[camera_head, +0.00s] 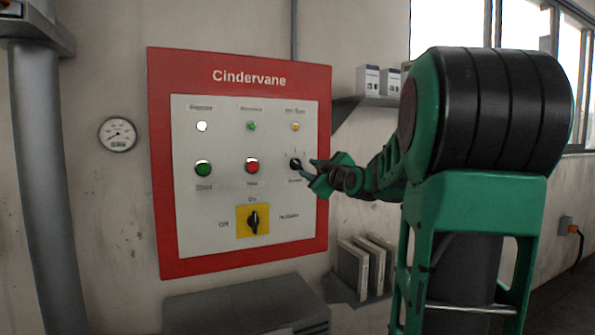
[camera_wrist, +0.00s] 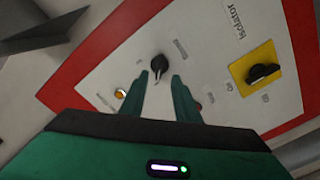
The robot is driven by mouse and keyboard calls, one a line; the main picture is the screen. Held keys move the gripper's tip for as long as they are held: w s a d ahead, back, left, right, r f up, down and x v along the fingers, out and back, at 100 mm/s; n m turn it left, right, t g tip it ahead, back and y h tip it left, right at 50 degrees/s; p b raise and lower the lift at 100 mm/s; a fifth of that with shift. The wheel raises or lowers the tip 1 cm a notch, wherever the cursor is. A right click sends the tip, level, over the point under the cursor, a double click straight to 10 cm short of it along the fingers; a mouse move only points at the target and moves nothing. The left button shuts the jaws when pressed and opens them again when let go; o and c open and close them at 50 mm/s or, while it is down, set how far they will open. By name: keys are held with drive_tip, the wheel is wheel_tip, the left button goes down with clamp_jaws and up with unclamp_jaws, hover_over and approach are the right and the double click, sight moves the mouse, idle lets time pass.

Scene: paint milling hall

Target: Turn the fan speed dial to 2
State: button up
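The fan speed dial is a small black knob (camera_head: 295,163) at the right of the grey panel face. In the wrist view the black knob (camera_wrist: 158,62) sits just beyond the fingertips, with a pale mark on its lower end. The numbers around it are too small to read, so I cannot tell its setting. My gripper (camera_head: 311,170) is close to the knob on its right side in the head view. In the wrist view the two green fingers of my gripper (camera_wrist: 159,80) are apart, with nothing between them but panel; the knob is ahead of the gap.
The red-framed Cindervane panel (camera_head: 240,271) is on the wall. It also carries a green button (camera_head: 203,168), a red button (camera_head: 252,166), indicator lamps and a yellow isolator switch (camera_head: 253,220). A shelf with boxes (camera_head: 368,80) is right of it; a grey cabinet (camera_head: 245,300) stands below.

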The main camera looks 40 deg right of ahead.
sight(299, 166)
drive_tip(key=x, duration=0.7)
drive_tip(key=shift+w+d, duration=0.1)
drive_tip(key=shift+w, duration=0.15)
drive_tip(key=shift+f, duration=0.1)
clamp_jaws()
